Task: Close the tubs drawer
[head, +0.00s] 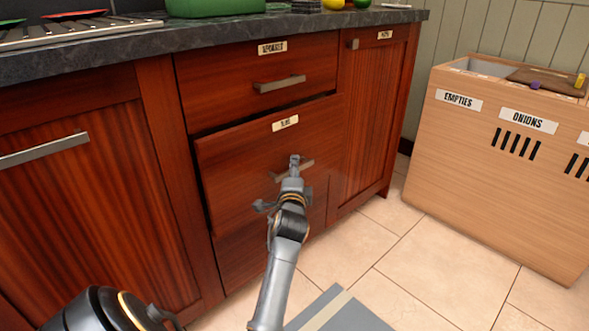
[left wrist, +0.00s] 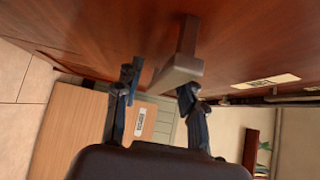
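The tubs drawer (head: 235,160) is the middle drawer front, with a small white label (head: 286,123) whose lettering is blurred. It stands a little out from the cabinet, with a dark gap along its top and left edges. My left gripper (head: 295,163) is at its bar handle (head: 308,164) and covers the handle's middle. In the left wrist view the fingers (left wrist: 158,84) are spread, with the handle (left wrist: 177,72) close in front of and between them. Whether a finger touches the handle is unclear. My right gripper is not in view.
Above is a closed drawer (head: 235,80); to the right is a narrow cabinet door (head: 370,110). A wooden bin unit (head: 490,190) labelled EMPTIES and ONIONS stands at the right. Tiled floor (head: 430,260) is free between them. A dark countertop (head: 230,35) runs above.

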